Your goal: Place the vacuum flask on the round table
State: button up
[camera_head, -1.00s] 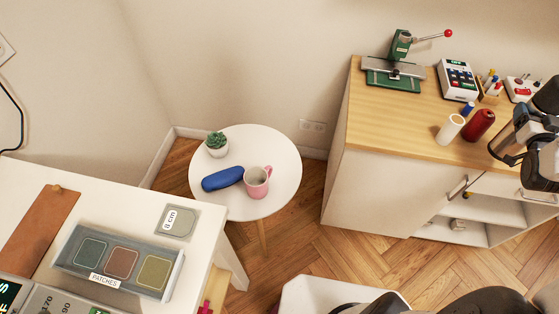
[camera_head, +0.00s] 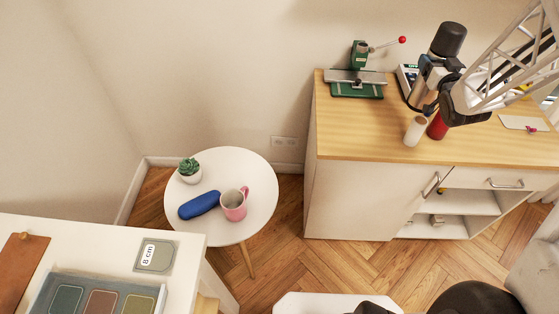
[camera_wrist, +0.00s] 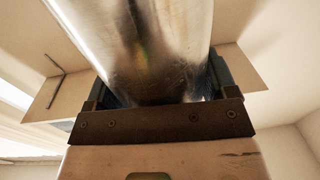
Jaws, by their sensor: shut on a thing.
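The vacuum flask (camera_head: 421,92) has a black cap and a silvery body. It is tilted, above the wooden cabinet top in the head view. My gripper (camera_head: 434,76) is shut around its body. In the wrist view, the shiny steel flask (camera_wrist: 140,40) lies between the fingers of my gripper (camera_wrist: 155,95). The round table (camera_head: 244,165) is white and stands at the left, well apart from the flask. A potted succulent (camera_head: 189,170), a blue case (camera_head: 199,205) and a pink mug (camera_head: 233,205) stand or lie on it.
The cabinet top (camera_head: 350,130) holds a green press (camera_head: 357,80), a white spool (camera_head: 416,131) and a red spool (camera_head: 437,126) below the flask. A white desk (camera_head: 190,250) is at lower left. The round table's back and right parts are bare.

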jog(key=w+a+f+n+g+y, duration=0.1)
jog(key=w+a+f+n+y, duration=0.2)
jog(key=a, duration=0.8)
jog(key=a+f+n+g+y, duration=0.2)
jog(key=a+f+y, duration=0.15)
jog(key=a, duration=0.75)
jog(key=w+a+f+n+g+y, duration=0.1)
jog(key=w+a+f+n+y, duration=0.2)
jog(key=a, duration=0.8)
jog(key=s+a+f+n+g+y, duration=0.2)
jog(key=s+a+f+g, duration=0.1)
jog(key=a, duration=0.6)
jog(key=s+a+f+n+g+y, duration=0.2)
jog(key=s+a, duration=0.4)
jog(key=a, duration=0.4)
jog(key=s+a+f+n+g+y, duration=0.2)
jog(key=s+a+f+g+y, duration=0.1)
jog(key=a, duration=0.7)
jog(key=shift+s+f+n+g, duration=0.4)
jog(key=shift+s+f+g, duration=0.4)
jog(key=shift+g, duration=0.2)
jog(key=shift+w+f, duration=0.1)
jog(key=shift+f, duration=2.95)
